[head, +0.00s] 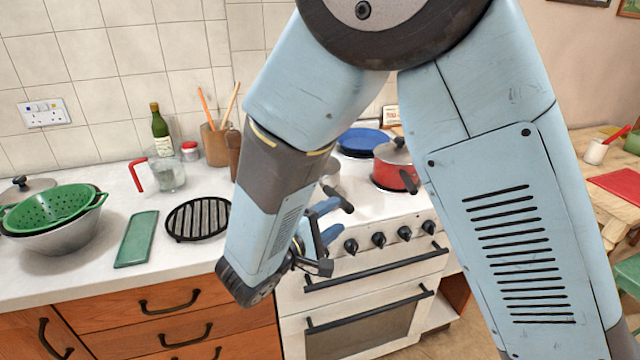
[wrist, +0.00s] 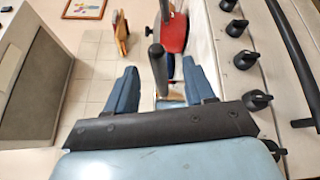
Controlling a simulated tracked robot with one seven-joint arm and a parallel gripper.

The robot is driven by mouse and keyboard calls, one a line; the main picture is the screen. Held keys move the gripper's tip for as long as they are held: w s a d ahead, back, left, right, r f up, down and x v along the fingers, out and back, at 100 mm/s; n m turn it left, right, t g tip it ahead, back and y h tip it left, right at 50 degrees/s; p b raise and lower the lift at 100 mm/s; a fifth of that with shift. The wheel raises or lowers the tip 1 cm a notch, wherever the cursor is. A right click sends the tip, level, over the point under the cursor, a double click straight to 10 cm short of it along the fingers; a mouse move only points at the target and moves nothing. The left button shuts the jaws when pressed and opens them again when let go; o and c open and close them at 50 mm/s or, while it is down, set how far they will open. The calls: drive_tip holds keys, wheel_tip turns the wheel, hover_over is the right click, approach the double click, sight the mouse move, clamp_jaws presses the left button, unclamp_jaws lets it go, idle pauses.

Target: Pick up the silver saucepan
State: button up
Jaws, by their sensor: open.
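The silver saucepan (head: 330,173) sits on the left part of the white cooker's hob in the head view, mostly hidden behind my arm. Its black handle (head: 339,199) sticks out over the front edge. My gripper (head: 334,221) is open in front of the cooker, close to this handle. In the wrist view, a black handle (wrist: 156,66), apparently the saucepan's, shows between the two blue fingers of my gripper (wrist: 159,75). The fingers are apart on either side of it in the picture. I cannot tell whether the handle is at their depth. The saucepan's body is not clear there.
A red pot (head: 393,168) and a blue pan (head: 363,142) stand on the hob. Black knobs (head: 378,240) and an oven handle (head: 376,268) jut from the cooker front. The counter holds a black grate (head: 197,218), a green board (head: 137,238) and a green colander (head: 50,208).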

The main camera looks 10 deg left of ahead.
drive_tip(key=s+a+f+n+t+y, duration=0.2)
drive_tip(key=a, duration=0.3)
drive_tip(key=shift+x, duration=7.15)
drive_tip(key=shift+a+r, duration=0.1)
drive_tip(key=shift+c, duration=0.2)
clamp_jaws()
